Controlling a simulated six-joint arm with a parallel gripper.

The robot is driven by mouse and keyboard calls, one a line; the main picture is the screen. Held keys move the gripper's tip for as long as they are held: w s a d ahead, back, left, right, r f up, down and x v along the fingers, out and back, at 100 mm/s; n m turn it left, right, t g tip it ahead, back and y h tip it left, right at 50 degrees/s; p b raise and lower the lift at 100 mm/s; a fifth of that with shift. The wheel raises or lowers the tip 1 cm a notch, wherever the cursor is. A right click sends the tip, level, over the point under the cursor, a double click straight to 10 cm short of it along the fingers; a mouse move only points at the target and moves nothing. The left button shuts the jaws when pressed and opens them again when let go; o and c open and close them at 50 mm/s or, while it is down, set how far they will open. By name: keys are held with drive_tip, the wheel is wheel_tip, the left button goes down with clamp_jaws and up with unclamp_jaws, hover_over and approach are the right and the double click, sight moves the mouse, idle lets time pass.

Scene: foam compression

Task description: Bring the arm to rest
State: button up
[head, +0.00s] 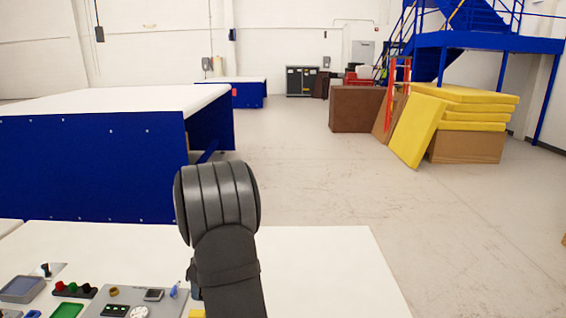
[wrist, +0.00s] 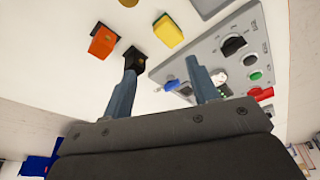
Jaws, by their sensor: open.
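My gripper (wrist: 164,71) shows in the wrist view with its two blue-grey fingers spread apart and nothing held between them. The left fingertip overlaps a small black block (wrist: 135,58) in the picture; I cannot tell if they touch. In the head view my dark arm rises from the bottom centre over the white table (head: 325,268). The gripper itself cannot be made out there.
A grey control panel (head: 133,300) with knobs and buttons lies at the table's lower left; it also shows in the wrist view (wrist: 205,58). Orange (wrist: 103,41) and yellow (wrist: 168,31) blocks lie near it. The table's right part is clear. A blue-sided bench (head: 90,165) stands beyond.

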drive_tip(key=w+a+f+n, duration=0.1)
drive_tip(key=w+a+n, duration=0.2)
drive_tip(key=w+a, duration=0.3)
drive_tip(key=shift+a+g, duration=0.3)
drive_tip(key=shift+a, duration=2.6)
drive_tip(key=s+d+m, duration=0.2)
drive_tip(key=s+d, duration=0.3)
drive_tip(key=d, duration=0.3)
drive_tip(key=s+d+r+m+t, duration=0.1)
drive_tip(key=s+d, duration=0.3)
drive_tip(key=d, duration=0.4)
drive_tip(key=shift+s+d+m, duration=0.2)
drive_tip(key=shift+s+m, duration=0.15)
drive_tip(key=shift+m, duration=0.25)
